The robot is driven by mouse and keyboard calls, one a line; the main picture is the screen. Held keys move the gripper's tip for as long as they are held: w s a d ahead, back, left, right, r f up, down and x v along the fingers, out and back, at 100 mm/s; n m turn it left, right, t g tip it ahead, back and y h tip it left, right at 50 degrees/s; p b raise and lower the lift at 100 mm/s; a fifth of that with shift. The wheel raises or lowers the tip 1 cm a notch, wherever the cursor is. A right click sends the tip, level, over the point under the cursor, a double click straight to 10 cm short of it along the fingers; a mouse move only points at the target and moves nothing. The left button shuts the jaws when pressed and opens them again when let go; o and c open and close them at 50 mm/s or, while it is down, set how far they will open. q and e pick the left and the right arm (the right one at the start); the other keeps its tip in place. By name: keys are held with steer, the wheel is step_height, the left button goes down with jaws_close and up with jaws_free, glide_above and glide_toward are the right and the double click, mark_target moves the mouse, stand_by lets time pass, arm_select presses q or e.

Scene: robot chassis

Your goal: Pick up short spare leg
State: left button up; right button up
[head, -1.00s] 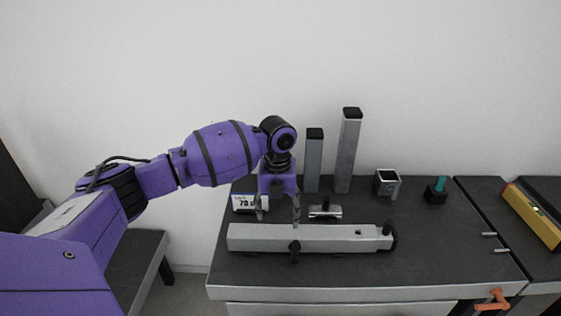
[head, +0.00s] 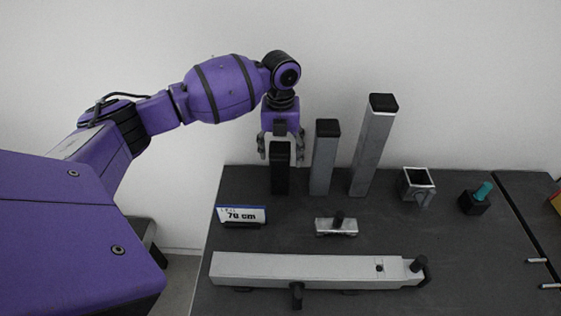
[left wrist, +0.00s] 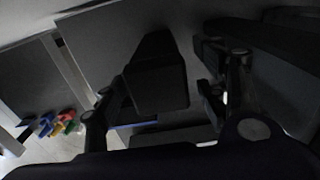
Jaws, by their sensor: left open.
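The short spare leg (head: 281,175) is a dark square post standing upright near the back left of the dark worktop. It is the shortest of three posts in a row. My left gripper (head: 281,150) is open and points down over its top, with one finger on each side. In the left wrist view the dark leg (left wrist: 158,88) shows between the open fingers (left wrist: 155,95). I cannot tell whether either finger touches it. My right gripper is not in view.
A middle post (head: 323,160) stands close to the right of the gripper, and a tall post (head: 372,150) beyond it. A "70 cm" sign (head: 241,214), a small clamp-like part (head: 337,227) and a long grey beam (head: 310,268) lie in front. A square bracket (head: 417,184) is at right.

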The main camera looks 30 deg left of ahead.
mark_target(280, 169)
arm_select(q)
step_height(280, 169, down, 8)
steer(key=shift+a+r, duration=0.1)
steer(key=shift+r, duration=0.1)
steer(key=shift+s, duration=0.1)
steer(key=shift+c, duration=0.5)
steer(key=shift+r, duration=0.1)
jaws_close()
